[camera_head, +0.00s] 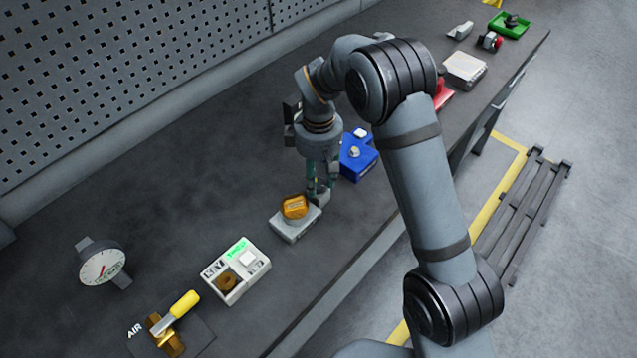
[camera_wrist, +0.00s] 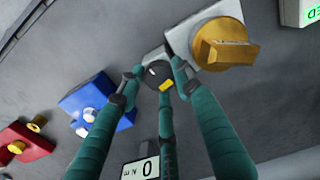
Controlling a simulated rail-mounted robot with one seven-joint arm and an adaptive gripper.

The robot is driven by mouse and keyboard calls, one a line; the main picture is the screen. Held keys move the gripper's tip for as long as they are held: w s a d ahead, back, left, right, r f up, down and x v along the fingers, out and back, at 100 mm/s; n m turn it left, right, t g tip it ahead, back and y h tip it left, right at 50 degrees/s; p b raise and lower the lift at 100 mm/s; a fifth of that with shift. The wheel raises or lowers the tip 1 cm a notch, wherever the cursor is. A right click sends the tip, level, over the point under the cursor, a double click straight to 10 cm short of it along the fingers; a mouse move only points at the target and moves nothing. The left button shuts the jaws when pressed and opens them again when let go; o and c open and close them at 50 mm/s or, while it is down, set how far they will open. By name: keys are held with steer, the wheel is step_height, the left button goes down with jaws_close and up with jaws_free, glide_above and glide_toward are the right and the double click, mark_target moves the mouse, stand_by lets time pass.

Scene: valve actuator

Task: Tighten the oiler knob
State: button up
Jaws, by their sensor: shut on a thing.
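The dark round knob (camera_wrist: 155,72), which I take to be the oiler knob, carries a white line and a small yellow mark. It sits beside a grey block with a large orange knob (camera_wrist: 224,45). My gripper (camera_wrist: 156,82) has its teal fingers closed around the dark knob, with fingertips on its left and right and a third finger below it. In the head view my gripper (camera_head: 319,190) points down at the bench next to the orange knob (camera_head: 294,207). The dark knob is mostly hidden there by the fingers.
A blue box (camera_head: 357,158) stands just behind my gripper. Nearer are a white panel with a lit green label (camera_head: 237,270), a round gauge (camera_head: 102,265) and a yellow-handled valve (camera_head: 178,310). The bench (camera_head: 190,190) is bare toward the perforated wall (camera_head: 110,80).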

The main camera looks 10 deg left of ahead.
steer(key=m+b, duration=0.2)
steer(key=m, duration=0.2)
steer(key=shift+f+m, duration=0.15)
steer(key=shift+m, duration=0.15)
steer(key=m+b, duration=0.2)
steer(key=m, duration=0.2)
steer(key=shift+m+b, duration=0.3)
steer(key=shift+b, duration=0.05)
steer(key=m+b, duration=0.2)
steer(key=m, duration=0.3)
steer(key=shift+b, duration=0.3)
steer(key=shift+m+b, duration=0.7)
steer(key=shift+m, duration=1.3)
steer(key=o, duration=1.2)
steer(key=shift+c, duration=0.2)
steer(key=shift+r, duration=0.2)
